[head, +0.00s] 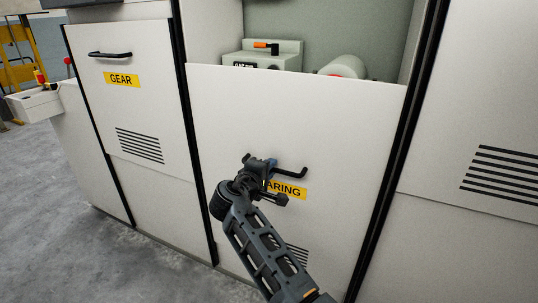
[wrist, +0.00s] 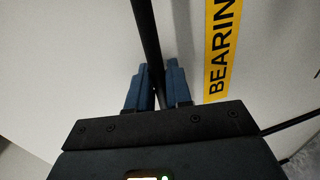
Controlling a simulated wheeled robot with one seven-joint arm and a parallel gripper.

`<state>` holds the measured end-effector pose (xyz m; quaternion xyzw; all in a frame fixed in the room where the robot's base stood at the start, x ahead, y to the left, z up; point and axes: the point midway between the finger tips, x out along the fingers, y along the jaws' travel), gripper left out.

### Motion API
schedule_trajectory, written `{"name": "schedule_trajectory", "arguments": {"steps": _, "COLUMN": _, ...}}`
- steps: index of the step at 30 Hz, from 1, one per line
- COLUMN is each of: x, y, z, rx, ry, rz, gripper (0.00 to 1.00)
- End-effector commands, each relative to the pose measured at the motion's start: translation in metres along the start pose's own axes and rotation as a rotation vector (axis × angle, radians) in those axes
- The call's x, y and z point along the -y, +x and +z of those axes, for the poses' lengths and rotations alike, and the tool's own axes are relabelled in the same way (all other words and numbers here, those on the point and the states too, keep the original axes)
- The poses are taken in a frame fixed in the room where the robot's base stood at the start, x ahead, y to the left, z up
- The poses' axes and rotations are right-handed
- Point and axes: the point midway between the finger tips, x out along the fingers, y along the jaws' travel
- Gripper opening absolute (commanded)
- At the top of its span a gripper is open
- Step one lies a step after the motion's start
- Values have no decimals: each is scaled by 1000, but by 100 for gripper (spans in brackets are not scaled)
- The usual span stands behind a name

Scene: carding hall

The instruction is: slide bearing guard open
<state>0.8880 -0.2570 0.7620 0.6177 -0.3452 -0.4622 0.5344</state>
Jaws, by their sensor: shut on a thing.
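The bearing guard (head: 300,115) is a white panel in the middle of the head view, with a yellow label (head: 290,190) partly hidden by my gripper. Its top edge sits below an open bay. My gripper (head: 262,166) is shut on the guard's black handle (head: 293,174), near the handle's left end. In the wrist view, the dark handle bar (wrist: 147,40) runs between the blue finger pads (wrist: 156,88), and the yellow BEARING label (wrist: 219,45) is to the right.
In the open bay are a grey-white box with an orange-tipped lever (head: 265,48) and a pale cylinder (head: 343,67). The GEAR guard (head: 120,75) is to the left, with its own handle. A vented panel (head: 480,150) is to the right. Grey floor (head: 60,200) is clear at lower left.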

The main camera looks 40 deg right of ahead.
Motion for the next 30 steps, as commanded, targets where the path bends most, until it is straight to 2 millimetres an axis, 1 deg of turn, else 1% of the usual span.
{"name": "schedule_trajectory", "arguments": {"steps": 1, "x": 31, "y": 6, "z": 2, "rx": 3, "ry": -6, "rz": -5, "gripper": 0}}
{"name": "schedule_trajectory", "arguments": {"steps": 3, "x": 52, "y": 10, "z": 2, "rx": 3, "ry": -5, "rz": -5, "gripper": 0}}
{"name": "schedule_trajectory", "arguments": {"steps": 6, "x": 78, "y": 16, "z": 2, "rx": 3, "ry": -5, "rz": -4, "gripper": 0}}
{"name": "schedule_trajectory", "arguments": {"steps": 9, "x": 99, "y": 20, "z": 1, "rx": 2, "ry": -5, "rz": -4, "gripper": 0}}
{"name": "schedule_trajectory", "arguments": {"steps": 12, "x": 116, "y": 23, "z": 1, "rx": 2, "ry": -4, "rz": -4, "gripper": 0}}
{"name": "schedule_trajectory", "arguments": {"steps": 15, "x": 129, "y": 26, "z": 1, "rx": 2, "ry": -4, "rz": -4, "gripper": 0}}
{"name": "schedule_trajectory", "arguments": {"steps": 19, "x": 138, "y": 28, "z": 1, "rx": 2, "ry": -3, "rz": -3, "gripper": 0}}
{"name": "schedule_trajectory", "arguments": {"steps": 23, "x": 142, "y": 29, "z": 1, "rx": 2, "ry": -3, "rz": -3, "gripper": 0}}
{"name": "schedule_trajectory", "arguments": {"steps": 30, "x": 142, "y": 29, "z": 1, "rx": 1, "ry": -3, "rz": -2, "gripper": 0}}
